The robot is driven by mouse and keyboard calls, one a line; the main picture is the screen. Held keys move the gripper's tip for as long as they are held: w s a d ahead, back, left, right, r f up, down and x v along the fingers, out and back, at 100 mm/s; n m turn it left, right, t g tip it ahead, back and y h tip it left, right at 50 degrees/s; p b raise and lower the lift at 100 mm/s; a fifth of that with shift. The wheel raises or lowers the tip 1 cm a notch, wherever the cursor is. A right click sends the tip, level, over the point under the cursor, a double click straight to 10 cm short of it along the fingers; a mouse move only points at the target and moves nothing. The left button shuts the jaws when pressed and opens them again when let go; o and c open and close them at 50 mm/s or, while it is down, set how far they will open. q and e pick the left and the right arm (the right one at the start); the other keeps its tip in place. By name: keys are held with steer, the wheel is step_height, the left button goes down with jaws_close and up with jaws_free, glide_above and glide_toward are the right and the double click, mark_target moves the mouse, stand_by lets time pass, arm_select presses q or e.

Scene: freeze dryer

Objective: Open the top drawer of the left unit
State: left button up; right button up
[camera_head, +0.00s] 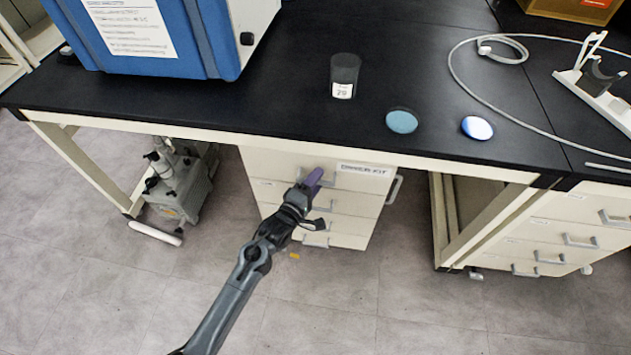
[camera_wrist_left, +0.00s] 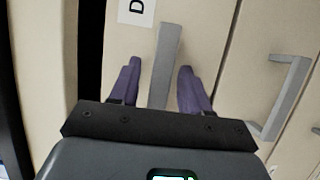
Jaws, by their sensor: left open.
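The left drawer unit (camera_head: 350,225) is a cream cabinet under the black bench. Its top drawer (camera_head: 270,163) has a printed label (camera_head: 361,170) and looks closed. My left gripper (camera_head: 312,180) is at the front of this drawer and partly covers its handle. In the left wrist view, the grey bar handle (camera_wrist_left: 166,60) of the top drawer stands between the open purple fingers of my left gripper (camera_wrist_left: 160,85). I see gaps on both sides and cannot tell the depth. A lower drawer's handle (camera_wrist_left: 284,97) is to the right there. My right gripper is not in view.
The bench top (camera_head: 270,110) overhangs the drawers and holds a dark cup (camera_head: 345,70), two round discs and a blue machine (camera_head: 150,40). A pump (camera_head: 178,180) stands on the floor at left. Another drawer unit (camera_head: 550,235) is at right.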

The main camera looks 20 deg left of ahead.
arm_select(q)
jaws_close()
